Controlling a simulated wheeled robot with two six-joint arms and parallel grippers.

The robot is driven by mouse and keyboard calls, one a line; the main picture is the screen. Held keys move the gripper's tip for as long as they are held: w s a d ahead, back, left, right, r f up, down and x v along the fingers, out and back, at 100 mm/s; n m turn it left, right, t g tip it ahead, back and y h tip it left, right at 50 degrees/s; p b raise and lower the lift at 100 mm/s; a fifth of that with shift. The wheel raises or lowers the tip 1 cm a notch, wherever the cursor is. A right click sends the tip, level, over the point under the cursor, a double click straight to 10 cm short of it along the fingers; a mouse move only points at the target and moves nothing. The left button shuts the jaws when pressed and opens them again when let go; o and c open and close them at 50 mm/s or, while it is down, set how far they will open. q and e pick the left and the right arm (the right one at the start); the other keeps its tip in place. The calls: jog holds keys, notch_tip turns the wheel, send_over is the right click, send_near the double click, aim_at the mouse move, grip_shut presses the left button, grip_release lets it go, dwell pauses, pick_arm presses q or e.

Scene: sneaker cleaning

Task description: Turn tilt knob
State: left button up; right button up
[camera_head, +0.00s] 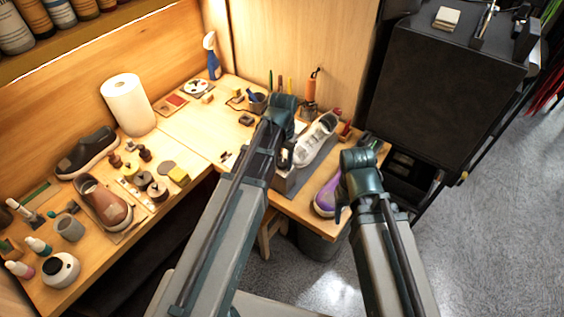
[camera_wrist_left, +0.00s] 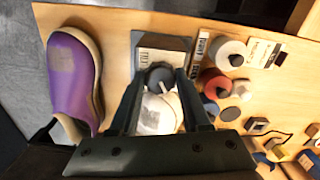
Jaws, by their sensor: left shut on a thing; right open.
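The tilt knob (camera_wrist_left: 160,73) is a dark round piece at the front of a grey stand (camera_wrist_left: 146,42) in the left wrist view. My left gripper (camera_wrist_left: 159,82) has its two dark fingers on either side of the knob and is shut on it. In the head view my left gripper (camera_head: 285,158) reaches down at the stand, and its arm hides the knob there. A white sneaker (camera_head: 316,138) sits tilted on the stand; part of it (camera_wrist_left: 157,118) shows between the fingers. My right gripper (camera_head: 344,207) is open, apart from the stand, beside a purple shoe (camera_head: 327,197).
The purple shoe also shows in the left wrist view (camera_wrist_left: 75,75), left of the stand. A red-topped jar (camera_wrist_left: 214,82) and several small pots stand to the right. A paper towel roll (camera_head: 128,104) and brown shoe (camera_head: 103,203) are further left on the bench. Bare wood lies mid-bench.

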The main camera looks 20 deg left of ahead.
pick_arm(q)
grip_shut()
jog(key=n, duration=0.4)
jog(key=shift+n, duration=0.5)
jog(key=n, duration=0.3)
jog(key=n, duration=0.3)
jog(key=shift+n, duration=0.3)
jog(key=o, duration=0.9)
grip_release()
